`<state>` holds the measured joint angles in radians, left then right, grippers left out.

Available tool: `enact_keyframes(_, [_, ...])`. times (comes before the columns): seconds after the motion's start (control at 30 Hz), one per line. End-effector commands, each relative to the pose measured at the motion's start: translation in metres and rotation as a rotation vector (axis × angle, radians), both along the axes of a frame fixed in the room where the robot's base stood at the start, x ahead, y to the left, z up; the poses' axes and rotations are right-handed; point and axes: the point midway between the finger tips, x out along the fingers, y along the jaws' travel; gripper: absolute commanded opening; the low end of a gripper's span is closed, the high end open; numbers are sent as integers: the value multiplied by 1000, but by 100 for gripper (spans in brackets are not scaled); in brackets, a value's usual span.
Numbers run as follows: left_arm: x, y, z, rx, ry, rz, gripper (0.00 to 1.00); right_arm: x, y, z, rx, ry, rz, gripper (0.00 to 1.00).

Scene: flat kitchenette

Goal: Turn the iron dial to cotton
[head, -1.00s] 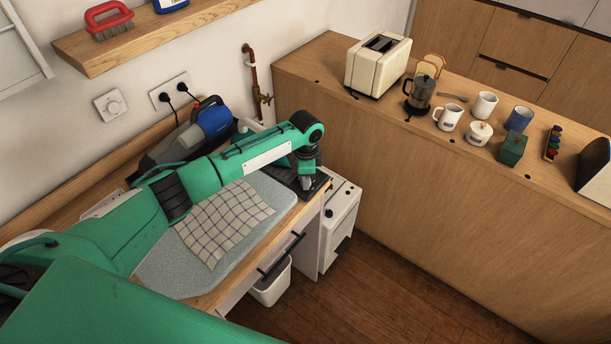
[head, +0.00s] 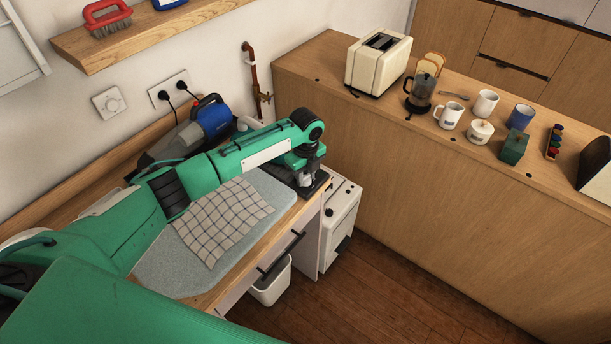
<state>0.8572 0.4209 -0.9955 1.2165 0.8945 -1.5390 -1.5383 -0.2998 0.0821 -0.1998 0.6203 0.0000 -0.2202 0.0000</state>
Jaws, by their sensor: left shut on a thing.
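My left gripper (head: 304,184) points down at the far right end of the worktop, over a dark flat object (head: 316,190). It is shut on a small part there, which I take to be the iron dial. The dial, its marks and its setting are hidden by the gripper and wrist. I cannot make out the iron's outline, as my left arm covers much of that area. A grey-blue ironing pad (head: 165,262) with a checked cloth (head: 222,220) lies beside the gripper. My right gripper is not in view.
A blue and grey appliance (head: 212,117) lies by the wall behind my arm, below a socket (head: 170,90) with two plugs. A white bin (head: 272,284) and a white cabinet (head: 341,217) stand below. The counter holds a toaster (head: 378,64) and several mugs.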

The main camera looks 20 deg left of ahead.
Motion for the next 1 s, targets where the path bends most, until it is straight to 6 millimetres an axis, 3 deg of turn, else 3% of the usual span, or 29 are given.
enact_keyframes(1.0, [1,0,0,0,-4,-960,8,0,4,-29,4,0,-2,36])
